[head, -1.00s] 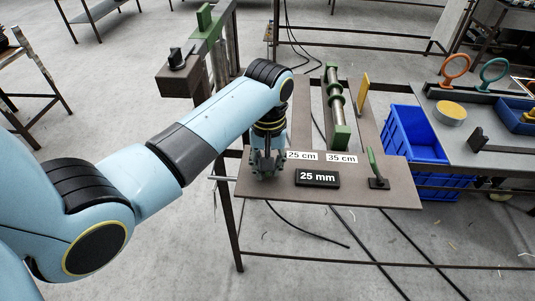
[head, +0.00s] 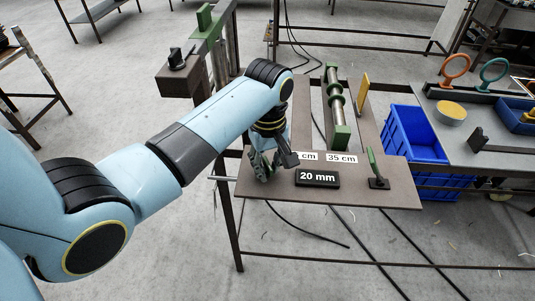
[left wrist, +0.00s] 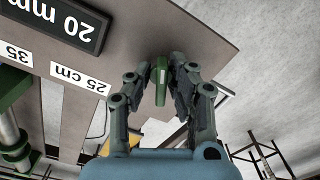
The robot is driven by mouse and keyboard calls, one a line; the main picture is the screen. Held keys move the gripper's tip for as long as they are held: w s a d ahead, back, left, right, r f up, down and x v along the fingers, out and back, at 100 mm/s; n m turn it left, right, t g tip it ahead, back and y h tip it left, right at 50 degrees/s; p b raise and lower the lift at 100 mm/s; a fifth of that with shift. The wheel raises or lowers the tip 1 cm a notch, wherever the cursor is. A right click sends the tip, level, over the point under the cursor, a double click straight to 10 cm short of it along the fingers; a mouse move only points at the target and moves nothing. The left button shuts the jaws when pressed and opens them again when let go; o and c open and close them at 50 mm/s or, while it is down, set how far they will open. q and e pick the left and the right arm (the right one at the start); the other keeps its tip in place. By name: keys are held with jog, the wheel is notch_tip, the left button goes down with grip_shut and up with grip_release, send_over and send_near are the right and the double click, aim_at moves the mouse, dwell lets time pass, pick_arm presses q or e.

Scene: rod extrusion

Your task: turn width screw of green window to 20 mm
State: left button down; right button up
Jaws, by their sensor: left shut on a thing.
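My left gripper (head: 263,170) is over the near left corner of the brown table. In the left wrist view its fingers (left wrist: 159,82) are shut on a green screw handle (left wrist: 161,72) with a pale stripe, one finger on each side. In the head view the handle is hidden by the gripper. A black display (head: 317,179) just right of the gripper reads "20 mm"; it also shows upside down in the left wrist view (left wrist: 68,20). The right gripper is not in view.
A green-ended roller frame (head: 337,105) stands on the table behind the "35 cm" label (head: 342,159). A green lever (head: 374,165) stands at the table's right. A blue crate (head: 414,135) is right of the table. My wrist partly covers the "25 cm" label.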

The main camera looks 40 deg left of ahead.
aim_at(268, 162)
pick_arm(q)
jog(key=shift+w+a+r, duration=0.1)
jog(key=shift+w+r, duration=0.1)
jog(key=shift+w, duration=0.05)
jog(key=shift+n, duration=1.2)
jog(key=c, duration=1.5)
grip_release()
jog(key=o, duration=0.4)
jog(key=shift+s+f, duration=0.15)
notch_tip(268, 162, up, 12)
